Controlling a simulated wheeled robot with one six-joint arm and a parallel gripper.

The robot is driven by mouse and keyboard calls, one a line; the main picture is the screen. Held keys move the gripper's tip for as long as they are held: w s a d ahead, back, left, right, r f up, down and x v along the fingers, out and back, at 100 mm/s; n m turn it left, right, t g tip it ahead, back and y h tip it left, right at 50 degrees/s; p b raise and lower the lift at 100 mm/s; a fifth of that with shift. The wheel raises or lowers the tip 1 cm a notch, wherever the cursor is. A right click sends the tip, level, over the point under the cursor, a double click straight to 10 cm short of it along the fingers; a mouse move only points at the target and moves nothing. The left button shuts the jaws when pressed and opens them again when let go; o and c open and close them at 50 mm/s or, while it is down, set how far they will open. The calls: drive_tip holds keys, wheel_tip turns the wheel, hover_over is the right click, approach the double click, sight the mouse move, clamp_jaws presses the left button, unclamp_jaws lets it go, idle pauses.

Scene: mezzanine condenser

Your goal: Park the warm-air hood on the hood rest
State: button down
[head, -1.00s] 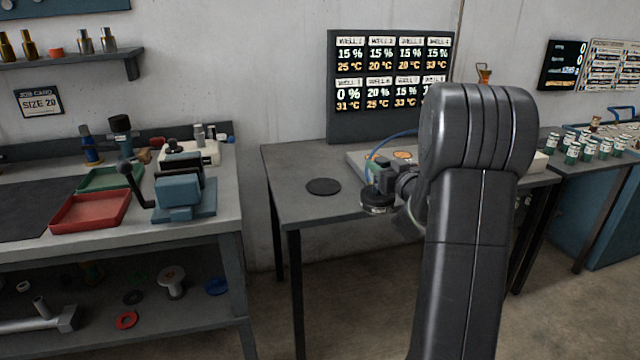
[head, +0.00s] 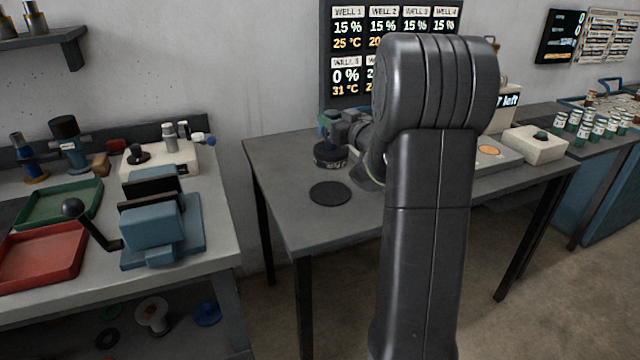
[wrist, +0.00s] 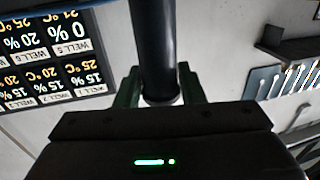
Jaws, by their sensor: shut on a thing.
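The warm-air hood (head: 330,156) is a dark, short round head with a pale marked band. It shows in the head view above the left part of the grey table, just beyond the black disc in the picture. The flat black disc (head: 330,194), apparently the hood rest, lies bare on the table. My gripper (head: 338,122) is partly hidden behind my arm. In the wrist view my gripper's green fingers (wrist: 160,88) are shut on a dark cylindrical part of the hood (wrist: 156,45). The hood's underside and its exact height are hidden.
A display panel (head: 340,60) stands at the table's back. A white box (head: 535,145) and a flat unit with an orange spot (head: 490,152) stand at the right. A workbench with a blue vise (head: 152,230) is at left, across a gap. The table's front-left area is clear.

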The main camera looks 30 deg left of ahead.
sight(332, 152)
drive_tip(key=shift+w+a+f, duration=0.1)
drive_tip(key=shift+a+f, duration=0.1)
drive_tip(key=shift+f, duration=0.1)
wheel_tip(332, 152, down, 9)
drive_tip(key=shift+f+b, duration=0.1)
drive_tip(key=shift+b, duration=0.3)
drive_tip(key=shift+f, duration=0.2)
drive_tip(key=c, duration=0.9)
unclamp_jaws()
drive_tip(key=shift+c, duration=0.2)
drive_tip(key=shift+r, duration=0.1)
drive_tip(key=shift+d+r, duration=0.1)
drive_tip(key=shift+r, duration=0.05)
drive_tip(key=v, duration=1.2)
drive_tip(key=shift+b, duration=0.45)
